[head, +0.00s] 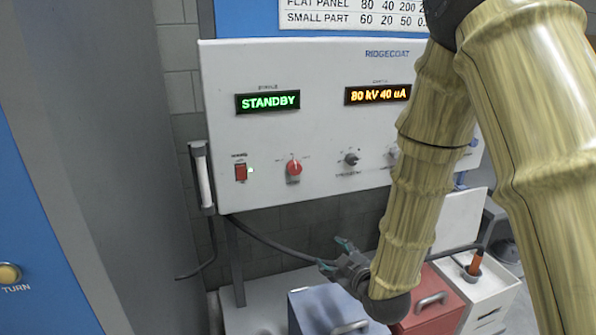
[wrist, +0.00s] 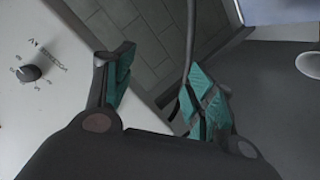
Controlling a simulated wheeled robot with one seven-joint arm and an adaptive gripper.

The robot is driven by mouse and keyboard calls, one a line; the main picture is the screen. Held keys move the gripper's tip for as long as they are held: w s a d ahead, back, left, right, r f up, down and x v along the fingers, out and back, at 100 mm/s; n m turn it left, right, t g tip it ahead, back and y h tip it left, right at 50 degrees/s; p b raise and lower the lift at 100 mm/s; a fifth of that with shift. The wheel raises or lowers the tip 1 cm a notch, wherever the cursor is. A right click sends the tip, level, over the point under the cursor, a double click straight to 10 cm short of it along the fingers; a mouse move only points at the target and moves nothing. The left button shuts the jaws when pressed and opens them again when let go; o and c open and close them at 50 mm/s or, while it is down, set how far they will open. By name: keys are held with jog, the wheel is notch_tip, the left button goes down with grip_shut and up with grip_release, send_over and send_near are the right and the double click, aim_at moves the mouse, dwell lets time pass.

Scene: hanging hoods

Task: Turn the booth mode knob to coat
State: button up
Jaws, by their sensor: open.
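The control panel (head: 330,210) is a white upright board in the head view. A red round knob (head: 294,168) with a pale pointer line sits low on its left half; its labels are too small to read. A black knob (head: 351,159) is to its right. My gripper (head: 340,256) is below the panel, apart from both knobs, with its fingers spread and empty. In the wrist view, the open gripper (wrist: 158,98) has teal finger pads, and a dark knob (wrist: 30,73) shows on a white surface at the left; I cannot tell which knob it is.
The green display (head: 268,102) reads STANDBY and the amber display (head: 377,94) reads 80 kV 40 uA. A red rocker switch (head: 241,172) is left of the red knob. Blue (head: 310,300) and red (head: 440,310) boxes stand below. A dark cable hangs behind my gripper.

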aim_at(297, 170)
jog(key=w+a+r+n+t+y, duration=0.1)
jog(key=a+r+n+t+y, duration=0.15)
jog(key=r, duration=0.65)
jog(key=w+a+r+n+t+y, duration=0.1)
jog(key=w+a+r+n, duration=0.15)
jog(key=r, duration=0.65)
jog(key=shift+h, duration=0.25)
jog(key=p+x, duration=0.4)
jog(key=x, duration=0.6)
jog(key=shift+a+f+p, duration=0.15)
jog(key=shift+p, duration=0.15)
jog(key=shift+c, duration=0.5)
jog(key=c, duration=1)
